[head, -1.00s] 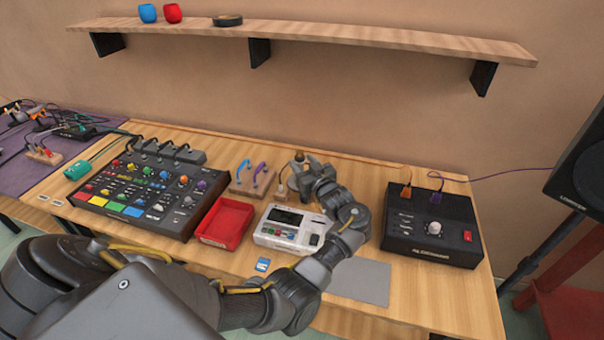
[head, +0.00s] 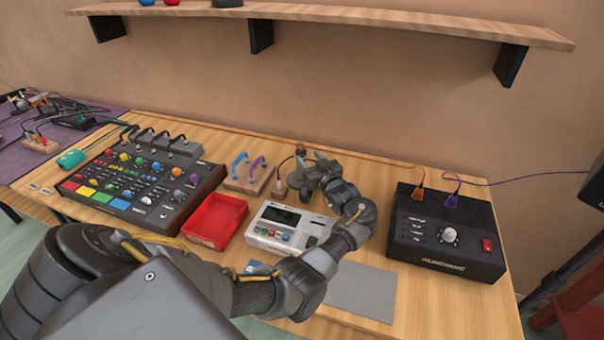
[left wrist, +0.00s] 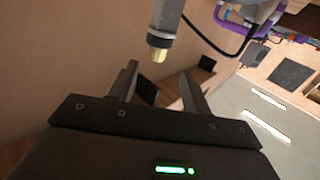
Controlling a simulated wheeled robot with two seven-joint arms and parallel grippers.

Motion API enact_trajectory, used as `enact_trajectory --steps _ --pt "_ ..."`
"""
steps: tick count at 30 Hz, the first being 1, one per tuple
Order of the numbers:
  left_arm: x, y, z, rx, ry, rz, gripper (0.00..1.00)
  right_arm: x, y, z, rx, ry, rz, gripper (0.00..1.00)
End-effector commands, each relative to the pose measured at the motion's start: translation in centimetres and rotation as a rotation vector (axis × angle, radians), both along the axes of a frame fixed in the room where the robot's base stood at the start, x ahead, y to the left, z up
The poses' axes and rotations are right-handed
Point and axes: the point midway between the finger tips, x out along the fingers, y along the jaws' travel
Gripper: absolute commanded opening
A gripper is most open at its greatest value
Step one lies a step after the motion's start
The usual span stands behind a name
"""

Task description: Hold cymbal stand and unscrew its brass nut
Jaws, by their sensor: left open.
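My left gripper (head: 303,176) is at the back middle of the table, behind the white device, close to a small wooden block with a black cable. In the left wrist view its two fingers (left wrist: 160,82) are apart with nothing between them. A grey cylinder with a brass-coloured tip (left wrist: 157,52) shows just beyond the fingertips, apart from them. A black cable runs beside it. In the head view a small brownish knob (head: 300,149) shows by the gripper. I cannot make out a whole cymbal stand, nor tell whether the brass tip is its nut. My right gripper is out of view.
A white device (head: 290,230) and a red tray (head: 215,221) lie in front of the gripper. A control box (head: 446,233) stands right, a pad mixer (head: 140,176) left. A wooden block (head: 247,180) holds blue and purple cables. A grey mat (head: 360,290) is bare.

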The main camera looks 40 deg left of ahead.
Motion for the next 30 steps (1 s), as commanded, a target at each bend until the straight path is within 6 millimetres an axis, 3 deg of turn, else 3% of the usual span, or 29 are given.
enact_trajectory --steps 4,13,24,30 --pt "0.9 1.7 0.1 0.000 0.001 -0.002 0.48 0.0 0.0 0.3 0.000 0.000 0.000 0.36" --pt "1.5 2.5 0.1 0.000 0.001 -0.005 0.48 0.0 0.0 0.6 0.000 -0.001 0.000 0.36" --pt "3.6 6.4 -0.1 0.000 0.001 -0.005 0.48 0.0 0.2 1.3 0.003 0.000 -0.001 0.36" --pt "3.7 6.6 -0.2 -0.001 0.002 -0.006 0.48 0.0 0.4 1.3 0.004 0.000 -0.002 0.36"
